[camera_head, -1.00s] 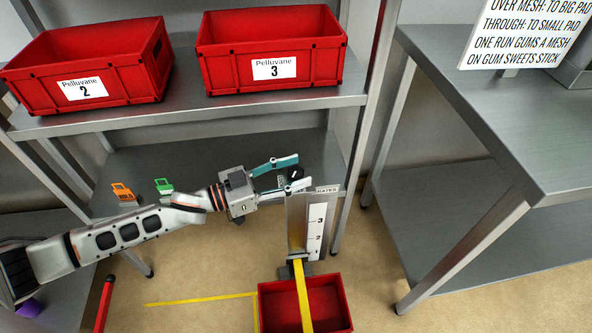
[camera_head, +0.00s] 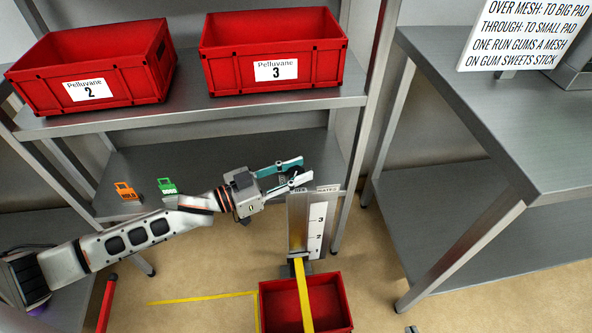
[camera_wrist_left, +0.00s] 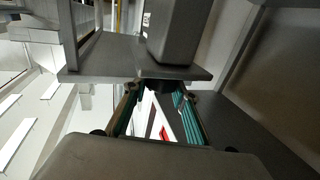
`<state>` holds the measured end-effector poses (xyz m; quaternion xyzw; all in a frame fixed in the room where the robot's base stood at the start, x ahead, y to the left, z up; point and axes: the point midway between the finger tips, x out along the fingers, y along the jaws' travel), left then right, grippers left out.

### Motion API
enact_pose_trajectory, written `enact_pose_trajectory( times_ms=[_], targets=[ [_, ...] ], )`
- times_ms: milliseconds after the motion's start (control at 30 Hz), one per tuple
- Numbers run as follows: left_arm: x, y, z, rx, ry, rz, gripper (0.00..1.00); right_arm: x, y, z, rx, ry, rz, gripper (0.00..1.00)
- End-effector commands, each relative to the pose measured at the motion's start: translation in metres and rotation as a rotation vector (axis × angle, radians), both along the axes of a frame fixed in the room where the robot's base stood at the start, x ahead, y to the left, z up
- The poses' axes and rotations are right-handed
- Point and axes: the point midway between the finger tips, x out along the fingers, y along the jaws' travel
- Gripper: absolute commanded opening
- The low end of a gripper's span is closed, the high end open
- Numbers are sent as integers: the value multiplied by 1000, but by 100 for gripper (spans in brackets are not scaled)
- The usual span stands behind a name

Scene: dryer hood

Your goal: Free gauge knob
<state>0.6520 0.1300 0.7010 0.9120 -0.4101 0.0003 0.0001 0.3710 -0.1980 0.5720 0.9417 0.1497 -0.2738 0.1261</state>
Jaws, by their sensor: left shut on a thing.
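The gauge (camera_head: 299,217) is an upright grey metal plate with a white numbered scale (camera_head: 316,232), standing behind a red bin. A dark knob (camera_head: 296,171) shows at its top, between the teal and white fingers of my left gripper (camera_head: 296,171). In the left wrist view the dark knob (camera_wrist_left: 160,86) sits under a grey plate, between the teal finger pads, and is partly hidden. My left gripper is shut on the knob. My right gripper is not seen.
A red bin (camera_head: 278,293) with a yellow strip (camera_head: 304,298) over it stands on the floor below the gauge. Red crates (camera_head: 225,81) labelled 2 and 3 sit on the shelf above. Orange (camera_head: 125,193) and green (camera_head: 166,186) tags are left of the gauge. A steel table (camera_head: 470,125) stands at right.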

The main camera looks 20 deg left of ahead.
Motion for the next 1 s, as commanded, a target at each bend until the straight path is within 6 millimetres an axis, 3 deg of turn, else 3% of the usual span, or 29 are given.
enact_pose_trajectory(
  times_ms=[100, 600, 1000],
  targets=[
    [0, -1, 6, -5, -2, 56, 6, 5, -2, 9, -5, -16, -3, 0],
    [0, -1, 4, -5, 1, 341, 6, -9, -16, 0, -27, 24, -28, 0],
    [0, 0, 0, -2, 2, 458, 6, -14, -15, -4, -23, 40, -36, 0]
  ],
)
